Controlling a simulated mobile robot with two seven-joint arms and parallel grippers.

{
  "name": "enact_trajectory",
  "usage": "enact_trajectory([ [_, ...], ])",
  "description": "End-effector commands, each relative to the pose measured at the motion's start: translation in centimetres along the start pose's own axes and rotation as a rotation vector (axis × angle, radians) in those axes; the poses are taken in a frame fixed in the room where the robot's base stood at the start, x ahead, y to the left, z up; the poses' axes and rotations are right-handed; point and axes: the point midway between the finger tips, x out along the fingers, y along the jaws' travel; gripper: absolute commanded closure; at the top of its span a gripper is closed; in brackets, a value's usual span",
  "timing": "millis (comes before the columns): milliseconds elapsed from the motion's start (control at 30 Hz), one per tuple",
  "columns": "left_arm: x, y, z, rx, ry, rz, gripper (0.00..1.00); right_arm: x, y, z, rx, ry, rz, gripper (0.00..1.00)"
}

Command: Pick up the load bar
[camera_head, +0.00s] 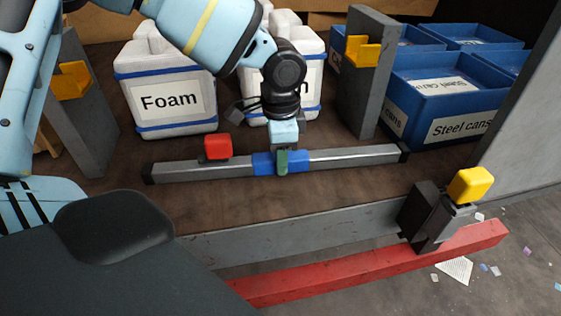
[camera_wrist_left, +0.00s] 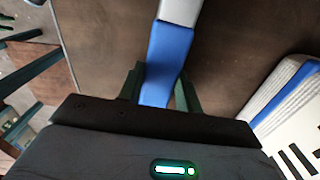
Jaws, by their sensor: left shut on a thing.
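The load bar (camera_head: 350,157) is a long grey metal bar with black end caps, a blue sleeve at its middle and a red block on its left part. It lies across the brown surface in the head view; whether it touches the surface I cannot tell. My left gripper (camera_head: 282,161) comes down from above and is shut on the blue sleeve. In the left wrist view the blue sleeve (camera_wrist_left: 166,62) runs between the two green fingers of my left gripper (camera_wrist_left: 160,88). My right gripper is not in view.
White foam bins (camera_head: 168,73) stand behind the bar. Blue steel cans bins (camera_head: 440,82) are at the back right. Grey posts with yellow brackets stand left (camera_head: 72,82) and right (camera_head: 363,50). A red rail (camera_head: 370,268) runs along the front, with a yellow-topped fitting (camera_head: 470,185).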

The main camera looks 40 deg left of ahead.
Motion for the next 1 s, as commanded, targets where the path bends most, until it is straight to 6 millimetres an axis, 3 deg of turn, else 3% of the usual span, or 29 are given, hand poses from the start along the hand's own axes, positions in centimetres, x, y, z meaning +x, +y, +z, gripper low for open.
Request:
enact_trajectory([
  [633, -1.1, -0.1, -0.2, 0.0, 0.006, -0.005, 1.0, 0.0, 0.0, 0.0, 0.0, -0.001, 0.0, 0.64],
  [767, -2.7, -0.1, -0.2, -0.001, 0.009, -0.005, 1.0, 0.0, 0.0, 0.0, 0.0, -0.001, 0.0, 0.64],
  [1000, -7.9, -0.1, -0.2, -0.001, 0.011, -0.007, 1.0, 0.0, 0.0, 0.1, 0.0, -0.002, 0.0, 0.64],
])
